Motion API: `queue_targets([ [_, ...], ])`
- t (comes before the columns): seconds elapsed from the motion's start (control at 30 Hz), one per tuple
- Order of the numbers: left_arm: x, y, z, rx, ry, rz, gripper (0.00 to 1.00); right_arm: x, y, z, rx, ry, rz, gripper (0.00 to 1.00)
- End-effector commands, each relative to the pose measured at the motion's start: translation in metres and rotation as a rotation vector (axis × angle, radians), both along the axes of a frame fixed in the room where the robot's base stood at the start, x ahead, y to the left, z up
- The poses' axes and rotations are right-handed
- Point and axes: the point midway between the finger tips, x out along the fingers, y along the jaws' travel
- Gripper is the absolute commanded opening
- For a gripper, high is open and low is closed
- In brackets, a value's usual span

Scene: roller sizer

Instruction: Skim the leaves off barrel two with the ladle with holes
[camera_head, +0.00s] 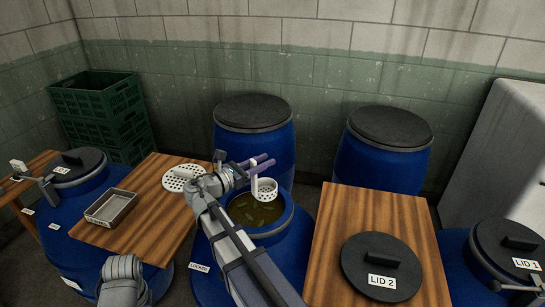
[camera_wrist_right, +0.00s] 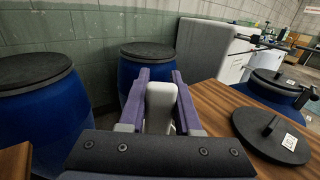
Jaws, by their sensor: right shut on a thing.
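My right gripper (camera_head: 268,163) is shut on the white handle (camera_wrist_right: 160,105) of the ladle with holes. The ladle's white perforated bowl (camera_head: 267,191) hangs below, over the back right part of the open blue barrel (camera_head: 285,240). I cannot tell whether it touches the liquid. Small leaves (camera_head: 258,210) show in the brownish liquid. My right forearm hides part of this barrel. Lid 2 (camera_head: 382,262) lies on the right wooden board and also shows in the wrist view (camera_wrist_right: 270,135). My left gripper is not in view; only a grey part of my left arm shows at the bottom.
A shallow metal tray (camera_head: 111,207) and a white perforated disc (camera_head: 184,178) sit on the left wooden board (camera_head: 150,215). Lidded blue barrels stand behind (camera_head: 254,135) (camera_head: 385,150), at left and at right. Green crates (camera_head: 100,115) are stacked by the wall.

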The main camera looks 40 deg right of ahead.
Motion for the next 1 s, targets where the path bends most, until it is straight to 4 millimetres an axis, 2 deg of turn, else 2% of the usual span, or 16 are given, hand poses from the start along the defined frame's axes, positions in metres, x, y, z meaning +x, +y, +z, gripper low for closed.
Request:
queue_targets([
  [0.2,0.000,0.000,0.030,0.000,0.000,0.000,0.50,0.010,0.029,0.030,0.000,0.000,0.025,0.00],
  [0.27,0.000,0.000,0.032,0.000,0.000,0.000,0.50,0.011,0.035,0.032,0.000,0.000,0.028,0.00],
  [0.67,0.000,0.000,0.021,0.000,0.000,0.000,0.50,0.011,0.035,0.021,0.000,0.000,0.027,0.00],
  [1.0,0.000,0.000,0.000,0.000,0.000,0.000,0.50,0.011,0.035,0.000,0.000,0.000,0.027,0.00],
])
